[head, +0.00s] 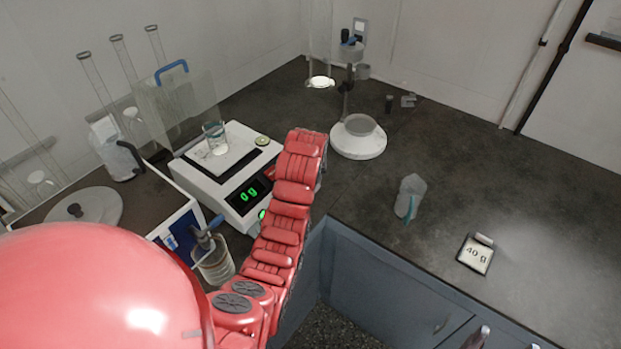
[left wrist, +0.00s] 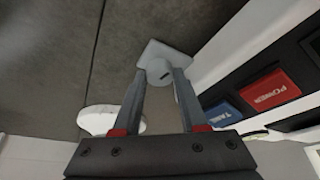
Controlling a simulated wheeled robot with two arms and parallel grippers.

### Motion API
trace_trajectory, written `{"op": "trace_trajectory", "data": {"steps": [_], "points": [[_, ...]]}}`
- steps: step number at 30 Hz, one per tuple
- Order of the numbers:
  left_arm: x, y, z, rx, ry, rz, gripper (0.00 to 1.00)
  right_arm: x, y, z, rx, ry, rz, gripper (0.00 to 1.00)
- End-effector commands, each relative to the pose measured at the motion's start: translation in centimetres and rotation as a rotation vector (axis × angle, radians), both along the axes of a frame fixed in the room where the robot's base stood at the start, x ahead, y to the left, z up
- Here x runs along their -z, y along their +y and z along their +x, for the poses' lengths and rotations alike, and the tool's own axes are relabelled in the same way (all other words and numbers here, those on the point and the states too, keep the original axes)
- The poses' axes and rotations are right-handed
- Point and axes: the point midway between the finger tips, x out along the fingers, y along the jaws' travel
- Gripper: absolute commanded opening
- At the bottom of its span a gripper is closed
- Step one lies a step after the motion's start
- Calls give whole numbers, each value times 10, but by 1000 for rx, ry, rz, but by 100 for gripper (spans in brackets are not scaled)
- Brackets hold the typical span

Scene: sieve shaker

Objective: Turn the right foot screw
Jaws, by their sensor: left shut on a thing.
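The white balance (head: 232,210) stands on the dark bench and its green display reads 0 g. A small round level (head: 262,141) sits at its back right corner. A glass beaker (head: 214,136) is on its pan. My left arm passes in front of the balance's right side and hides its right foot and my left gripper in the head view. In the left wrist view, my left gripper (left wrist: 160,76) is shut on the grey right foot screw (left wrist: 158,62), one finger each side, beside the balance's white wall (left wrist: 222,55).
A stand with a round white base (head: 358,140) is behind my arm. Tall glass tubes and a clear panel stand at left. The right bench is mostly free.

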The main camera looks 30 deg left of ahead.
Motion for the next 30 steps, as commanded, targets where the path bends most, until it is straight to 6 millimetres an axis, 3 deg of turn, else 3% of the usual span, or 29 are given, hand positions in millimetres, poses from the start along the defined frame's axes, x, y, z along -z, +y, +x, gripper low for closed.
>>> {"op": "trace_trajectory", "data": {"steps": [5,6,11,21,27,30], "points": [[0,0,0,1,1,0,0,0,0,0,0,0,0,72],[0,0,0,1,1,0,43,0,0,0,0,0,0,72],[0,0,0,1,1,0,72,0,0,0,0,0,0,72],[-3,-1,-1,1,0,0,72,-1,0,0,0,0,0,72],[-32,-6,-10,2,-3,0,72,-7,0,0,0,0,0,72],[-52,-9,-16,2,3,-2,72,-38,0,0,0,-1,0,72]]}}
